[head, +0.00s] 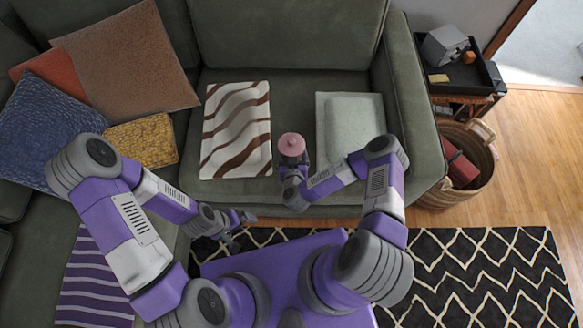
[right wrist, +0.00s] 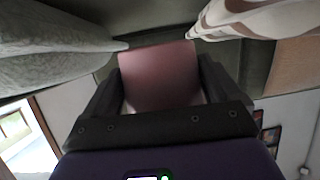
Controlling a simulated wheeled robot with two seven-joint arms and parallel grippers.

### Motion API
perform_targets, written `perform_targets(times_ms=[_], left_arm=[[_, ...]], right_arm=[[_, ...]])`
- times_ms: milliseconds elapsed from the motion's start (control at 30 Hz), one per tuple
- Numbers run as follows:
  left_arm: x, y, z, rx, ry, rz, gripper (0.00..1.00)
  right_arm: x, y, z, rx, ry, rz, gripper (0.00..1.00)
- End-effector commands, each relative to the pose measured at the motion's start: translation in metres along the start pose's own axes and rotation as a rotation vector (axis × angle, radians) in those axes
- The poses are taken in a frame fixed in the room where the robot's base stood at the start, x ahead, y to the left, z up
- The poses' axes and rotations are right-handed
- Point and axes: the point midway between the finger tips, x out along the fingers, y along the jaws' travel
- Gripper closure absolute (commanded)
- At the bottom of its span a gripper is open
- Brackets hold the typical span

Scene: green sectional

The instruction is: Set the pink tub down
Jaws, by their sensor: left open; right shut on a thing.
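The pink tub (head: 291,144) is in my right gripper (head: 292,164), at the front of the green sofa seat. In the head view it lies between a striped cloth (head: 236,130) and a pale green folded cloth (head: 350,128). The right wrist view shows the tub (right wrist: 160,76) between the two dark fingers, which are shut on its sides. Whether its underside touches the seat is hidden. My left gripper (head: 243,220) is open and empty, low in front of the sofa, above the rug's edge.
The bare seat (head: 300,88) shows behind the tub, in the gap between the cloths. Cushions, including a yellow one (head: 142,143), fill the left. The sofa arm (head: 415,110), a wicker basket (head: 470,190) and a black tray (head: 462,78) stand at the right.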

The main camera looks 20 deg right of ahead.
Motion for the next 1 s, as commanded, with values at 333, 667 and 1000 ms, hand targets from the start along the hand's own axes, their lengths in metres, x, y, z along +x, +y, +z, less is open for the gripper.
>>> perform_targets(times_ms=[333,667,1000], left_arm=[[0.01,-0.004,-0.001,0.0,0.0,0.0,0.0],[0.033,-0.012,-0.002,0.0,0.0,0.0,0.0],[0.036,-0.013,-0.002,0.0,0.0,0.0,0.0]], right_arm=[[0.008,0.0,0.02,0.001,-0.001,0.001,0.42],[0.027,0.0,0.067,0.0,-0.002,0.0,0.42],[0.036,0.0,0.088,-0.002,0.001,-0.003,0.42]])
